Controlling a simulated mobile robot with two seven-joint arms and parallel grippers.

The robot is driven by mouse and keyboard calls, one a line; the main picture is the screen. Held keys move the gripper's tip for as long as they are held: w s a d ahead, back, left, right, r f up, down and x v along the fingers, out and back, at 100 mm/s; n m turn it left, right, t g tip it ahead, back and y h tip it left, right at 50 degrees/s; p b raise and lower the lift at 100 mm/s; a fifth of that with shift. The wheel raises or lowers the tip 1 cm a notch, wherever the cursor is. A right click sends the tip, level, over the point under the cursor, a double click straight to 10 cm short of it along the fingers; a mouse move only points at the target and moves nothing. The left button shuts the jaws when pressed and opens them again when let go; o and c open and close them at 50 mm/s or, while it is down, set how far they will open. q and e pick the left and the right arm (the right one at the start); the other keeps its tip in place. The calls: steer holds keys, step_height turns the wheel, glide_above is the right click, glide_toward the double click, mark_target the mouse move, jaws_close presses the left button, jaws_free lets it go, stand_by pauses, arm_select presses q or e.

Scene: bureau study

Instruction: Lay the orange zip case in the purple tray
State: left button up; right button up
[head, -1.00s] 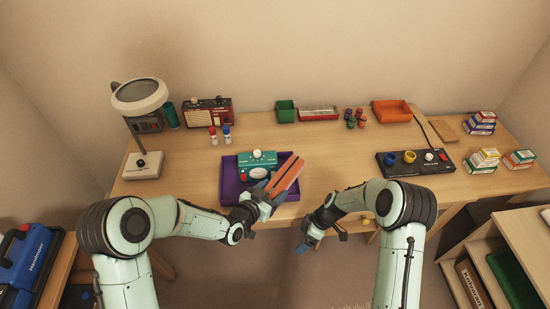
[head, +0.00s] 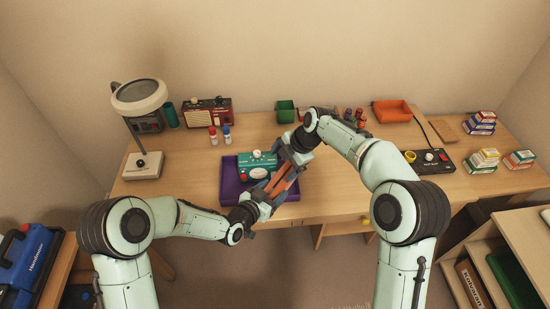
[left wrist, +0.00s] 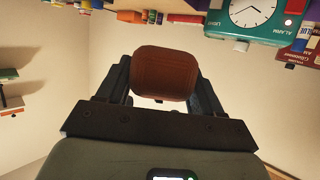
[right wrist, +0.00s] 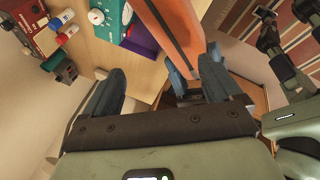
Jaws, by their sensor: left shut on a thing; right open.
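The orange zip case (head: 284,184) is long and slim and held aslant above the right part of the purple tray (head: 229,183). My left gripper (head: 264,192) is shut on its near end; the left wrist view shows the case (left wrist: 165,73) between the fingers. My right gripper (head: 291,157) is open at the far end of the case. In the right wrist view the case (right wrist: 172,30) runs close to the right-hand finger of the open gripper (right wrist: 157,82); contact cannot be told.
A red radio (head: 207,112) and two small bottles (head: 226,134) stand behind the tray. A magnifier lamp (head: 143,165) stands at left. The desk between the tray and panel is mostly clear.

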mark_target(281, 175)
step_height(281, 175, up, 4)
steer(key=s+a+n+h, duration=0.2)
steer(key=a+n+h, duration=0.15)
steer(key=h, duration=0.25)
steer(key=shift+n, duration=0.45)
steer(key=x, duration=0.7)
steer(key=d+x, duration=0.1)
steer(key=x, duration=0.3)
steer(key=shift+w+f, duration=0.2)
steer(key=shift+w, duration=0.05)
steer(key=c, duration=1.1)
arm_select(q)
steer(key=o, duration=1.2)
steer(key=shift+d, duration=0.1)
arm_select(e)
steer(key=shift+c, duration=0.6)
